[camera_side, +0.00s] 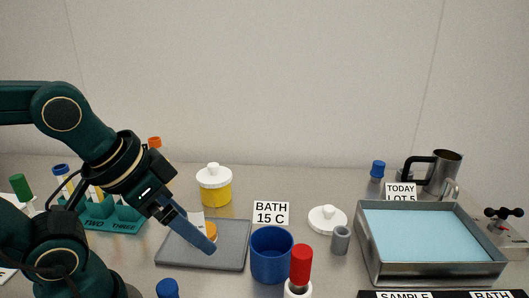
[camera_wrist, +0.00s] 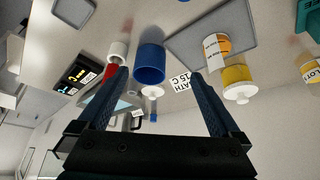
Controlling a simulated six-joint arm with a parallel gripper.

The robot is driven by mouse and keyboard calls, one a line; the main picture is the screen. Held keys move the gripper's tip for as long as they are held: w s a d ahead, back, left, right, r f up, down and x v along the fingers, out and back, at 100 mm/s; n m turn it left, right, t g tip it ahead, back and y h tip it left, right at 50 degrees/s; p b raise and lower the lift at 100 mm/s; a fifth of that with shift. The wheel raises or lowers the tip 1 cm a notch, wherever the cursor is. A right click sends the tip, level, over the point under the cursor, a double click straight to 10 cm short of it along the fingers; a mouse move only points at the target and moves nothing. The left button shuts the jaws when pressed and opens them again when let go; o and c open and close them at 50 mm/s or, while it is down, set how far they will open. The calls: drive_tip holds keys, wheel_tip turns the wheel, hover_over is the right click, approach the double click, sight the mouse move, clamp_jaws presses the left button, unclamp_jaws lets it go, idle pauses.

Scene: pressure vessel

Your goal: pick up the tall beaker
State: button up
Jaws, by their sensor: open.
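No vessel is marked as the tall beaker, and I cannot tell for certain which one it is. A blue open cup (camera_side: 272,256) stands upright on the bench; it also shows in the wrist view (camera_wrist: 150,62). A steel jug (camera_side: 446,170) with a black handle stands at the back right. My gripper (camera_side: 210,248) points down and right over the grey tray, left of the blue cup and apart from it. In the wrist view its two fingers (camera_wrist: 159,76) are spread wide, with nothing held between them.
A grey tray (camera_side: 174,250) carries an orange container (camera_side: 211,230), partly hidden by my finger. A yellow jar (camera_side: 214,190) stands behind. A red-capped item (camera_side: 301,264), white lid (camera_side: 327,219) and grey cylinder (camera_side: 341,240) crowd the cup's right. A metal bath (camera_side: 365,262) lies farther right.

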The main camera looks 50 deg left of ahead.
drive_tip(key=shift+r, duration=0.1)
wheel_tip(320, 180, up, 5)
drive_tip(key=m+g+y, duration=0.5)
drive_tip(key=m+y, duration=0.9)
drive_tip(key=m, duration=0.5)
hover_over(206, 222)
drive_tip(key=a, duration=0.1)
wheel_tip(206, 222, down, 16)
drive_tip(key=shift+w+f, duration=0.1)
drive_tip(key=shift+f, duration=0.05)
drive_tip(key=shift+a+f+h, duration=0.3)
drive_tip(key=shift+f, duration=0.05)
drive_tip(key=shift+x, duration=2.35)
